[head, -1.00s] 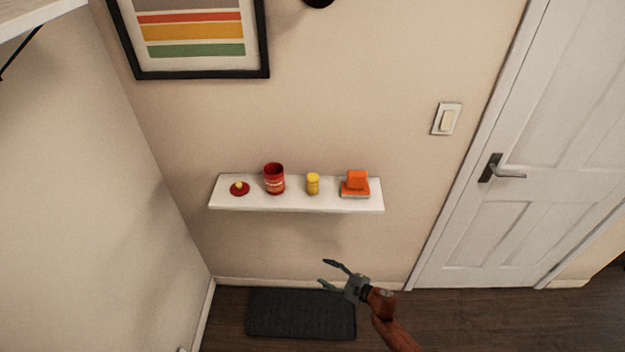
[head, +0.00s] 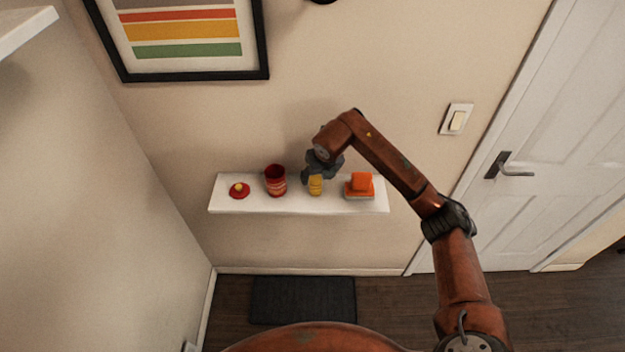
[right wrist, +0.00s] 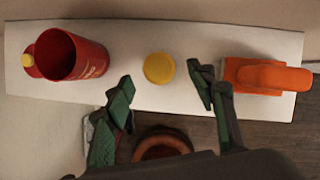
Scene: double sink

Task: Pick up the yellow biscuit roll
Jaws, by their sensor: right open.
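The yellow biscuit roll (head: 315,187) stands upright on the white wall shelf, between a red cup and an orange object. In the right wrist view its round yellow top (right wrist: 159,68) shows between and just beyond my open fingertips. My right gripper (head: 320,172) is above the roll and covers its upper part in the head view. In the right wrist view my right gripper (right wrist: 160,92) is open, its green-padded fingers spread apart and empty. My left gripper is not in view.
The white shelf (head: 228,200) holds the red cup (head: 276,187) left of the roll, a small red lid-like thing with a yellow knob (head: 239,192) farther left, and the orange object (head: 361,183) close on the right. A wall rises directly behind the shelf.

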